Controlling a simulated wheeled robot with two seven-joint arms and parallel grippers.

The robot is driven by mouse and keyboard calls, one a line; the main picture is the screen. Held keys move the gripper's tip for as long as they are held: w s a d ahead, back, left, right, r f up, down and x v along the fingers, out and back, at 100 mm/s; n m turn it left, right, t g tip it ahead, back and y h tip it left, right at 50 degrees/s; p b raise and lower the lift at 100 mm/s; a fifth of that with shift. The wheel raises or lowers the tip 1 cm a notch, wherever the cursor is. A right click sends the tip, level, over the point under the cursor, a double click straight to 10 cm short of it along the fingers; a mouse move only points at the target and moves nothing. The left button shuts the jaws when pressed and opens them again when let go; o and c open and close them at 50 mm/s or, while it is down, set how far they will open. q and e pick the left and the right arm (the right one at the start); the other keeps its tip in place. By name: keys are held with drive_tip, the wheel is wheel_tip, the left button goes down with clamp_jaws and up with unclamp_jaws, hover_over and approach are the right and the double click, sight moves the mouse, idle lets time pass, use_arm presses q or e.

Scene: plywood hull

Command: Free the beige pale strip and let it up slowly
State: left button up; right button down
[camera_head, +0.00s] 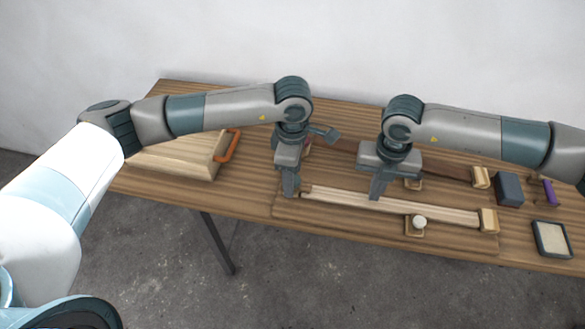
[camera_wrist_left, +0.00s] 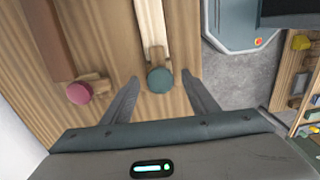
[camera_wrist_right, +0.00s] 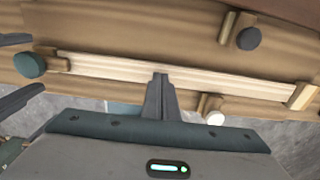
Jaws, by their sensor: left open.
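The beige pale strip (camera_head: 440,211) lies lengthwise along the front of the bench, its right end at a wooden block (camera_head: 488,220). In the left wrist view, a wooden piece with a teal knob (camera_wrist_left: 160,80) sits at the strip's end (camera_wrist_left: 152,25). My left gripper (camera_wrist_left: 163,88) is open, its fingers on either side of the teal knob; I cannot tell whether they touch it. My right gripper (camera_wrist_right: 160,82) is shut, its fingertips at the strip's middle, seemingly against it. A white knob (camera_head: 419,222) on a wooden piece stands at the strip's front edge.
A darker brown strip (camera_head: 440,168) runs behind, with a pink knob (camera_wrist_left: 78,92) near one end. A board with an orange handle (camera_head: 228,146) lies left. A dark block (camera_head: 508,188), a purple item (camera_head: 549,192) and a framed tray (camera_head: 551,238) are at right.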

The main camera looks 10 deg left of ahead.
use_arm(q)
drive_tip(key=c, duration=1.1)
use_arm(e)
drive_tip(key=shift+f, duration=0.3)
drive_tip(key=shift+f, duration=0.35)
